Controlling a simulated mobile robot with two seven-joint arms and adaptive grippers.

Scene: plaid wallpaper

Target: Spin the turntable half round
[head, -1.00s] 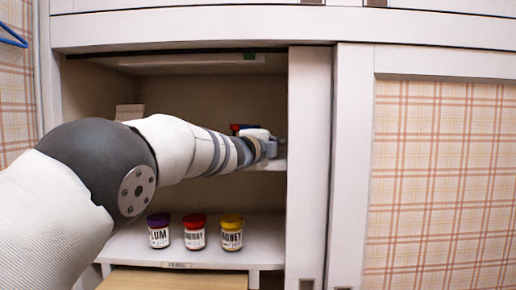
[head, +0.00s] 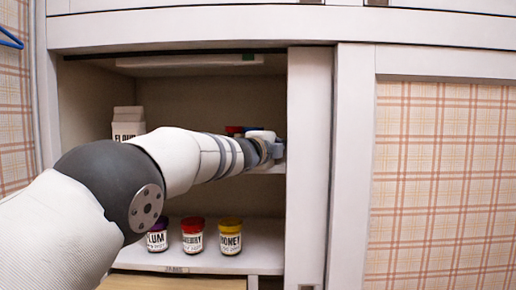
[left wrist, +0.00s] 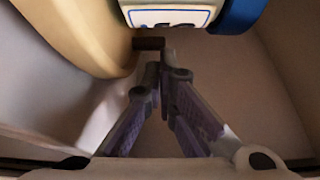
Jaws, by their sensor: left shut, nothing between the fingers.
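The turntable itself is hard to make out in the head view, hidden behind my left arm on the middle shelf. In the left wrist view a pale tan curved rim (left wrist: 85,30), probably the turntable's edge, arcs down at upper left. A small dark brown block (left wrist: 149,43) shows by it, just beyond my fingertips. My left gripper (left wrist: 160,65) is shut and empty, its tips close to the rim; I cannot tell whether they touch. In the head view the left gripper (head: 276,151) is inside the cupboard near the door edge. My right gripper is out of view.
A white sliding door (head: 308,170) stands just right of my gripper. Red-lidded (head: 235,130) and blue-lidded things show behind my arm. A flour carton (head: 127,121) stands left. Plum (head: 157,238), red-lidded (head: 193,236) and honey (head: 230,238) jars stand on the lower shelf.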

